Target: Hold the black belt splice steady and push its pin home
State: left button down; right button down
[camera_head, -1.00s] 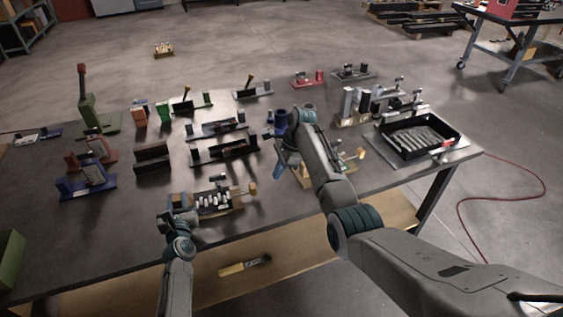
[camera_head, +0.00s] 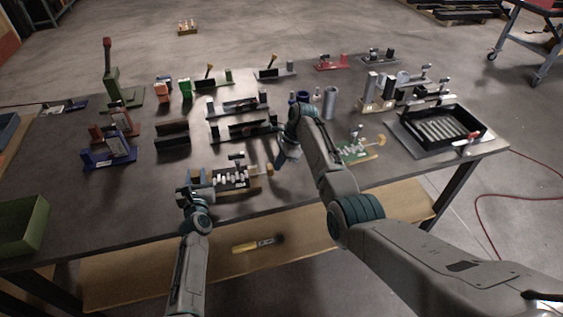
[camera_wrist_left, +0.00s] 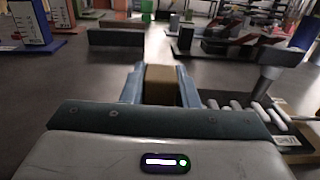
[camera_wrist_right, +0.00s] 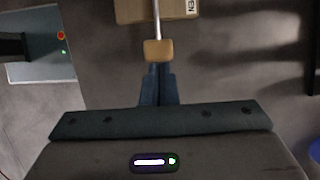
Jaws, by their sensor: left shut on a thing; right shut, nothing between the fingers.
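The black belt splice (camera_head: 232,179), with a row of pale rollers, sits in a tan-ended fixture near the table's front edge. My left gripper (camera_head: 194,181) is shut on the brown block (camera_wrist_left: 161,84) at the fixture's left end. The splice's rollers (camera_wrist_left: 248,110) show to the right in the left wrist view. The pin's tan knob (camera_head: 268,169) sticks out at the right end. My right gripper (camera_head: 279,165) is shut and empty beside it. In the right wrist view, the knob (camera_wrist_right: 158,49) on its metal rod (camera_wrist_right: 156,17) lies just ahead of the fingertips; contact is unclear.
A green fixture board (camera_head: 356,153) and a black tray of rods (camera_head: 440,128) lie to the right. Several fixtures stand behind the splice. A green bin (camera_head: 22,226) is at the left. A yellow-handled tool (camera_head: 246,247) lies on the lower shelf.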

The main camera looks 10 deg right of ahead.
aim_at(256, 176)
jog(key=a, duration=0.6)
jog(key=shift+s+a, duration=0.15)
jog(key=shift+s, duration=0.05)
jog(key=d, duration=0.4)
jog(key=shift+w+d+r, duration=0.2)
jog(key=shift+d+r, duration=0.1)
jog(key=shift+d, duration=0.05)
jog(key=v, duration=0.9)
jog(key=shift+r, duration=0.2)
jog(key=shift+s, duration=0.1)
pick_arm(q)
jog(key=c, duration=1)
grip_release()
jog(key=shift+c, duration=0.2)
